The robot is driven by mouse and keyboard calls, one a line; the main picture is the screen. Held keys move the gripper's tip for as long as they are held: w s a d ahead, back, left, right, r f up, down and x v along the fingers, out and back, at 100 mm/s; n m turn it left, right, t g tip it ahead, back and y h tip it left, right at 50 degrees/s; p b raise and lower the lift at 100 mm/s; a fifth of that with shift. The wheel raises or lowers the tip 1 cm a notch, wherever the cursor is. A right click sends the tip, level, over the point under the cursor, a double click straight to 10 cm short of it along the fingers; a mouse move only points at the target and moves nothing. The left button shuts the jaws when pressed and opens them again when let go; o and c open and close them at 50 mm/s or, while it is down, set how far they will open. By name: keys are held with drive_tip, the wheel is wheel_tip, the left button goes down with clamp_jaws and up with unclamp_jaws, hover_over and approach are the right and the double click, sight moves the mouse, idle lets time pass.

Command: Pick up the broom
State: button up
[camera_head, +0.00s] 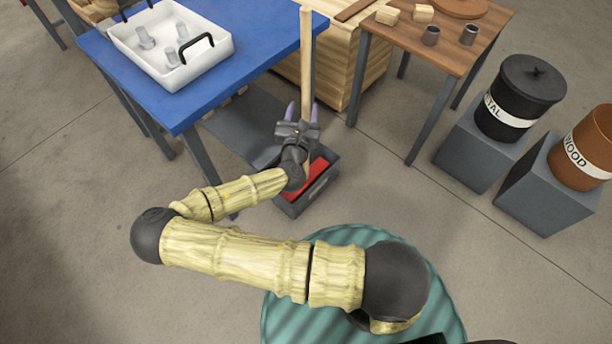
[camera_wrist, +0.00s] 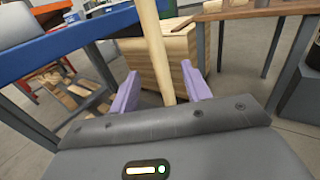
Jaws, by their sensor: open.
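The broom shows as a pale wooden handle (camera_head: 306,65) standing nearly upright in the head view, between the blue table and the wooden crate. In the wrist view the handle (camera_wrist: 158,60) rises between my two purple fingers, with a gap on each side. My gripper (camera_head: 302,111) is open around the handle; it also shows in the wrist view (camera_wrist: 160,90). The lower end of the broom is hidden behind my gripper and wrist, over a dark grey bin (camera_head: 325,185) with something red inside.
A blue table (camera_head: 240,20) with a white tray (camera_head: 216,62) stands at left. A wooden crate (camera_head: 345,60) is behind the handle. A brown table (camera_head: 455,50) and the METAL (camera_head: 520,95) and WOOD (camera_head: 590,150) barrels on grey blocks stand at right. Floor at lower right is clear.

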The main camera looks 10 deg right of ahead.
sight(305, 92)
drive_tip(key=x, duration=0.4)
drive_tip(key=shift+f+b+x, duration=0.1)
drive_tip(key=shift+b+x, duration=0.35)
drive_tip(key=shift+x, duration=0.85)
drive_tip(key=shift+f+b+x, duration=0.15)
drive_tip(key=shift+b+x, duration=0.3)
drive_tip(key=shift+x, duration=0.9)
drive_tip(key=shift+a, duration=0.2)
drive_tip(key=shift+r, duration=0.1)
drive_tip(key=c, duration=1)
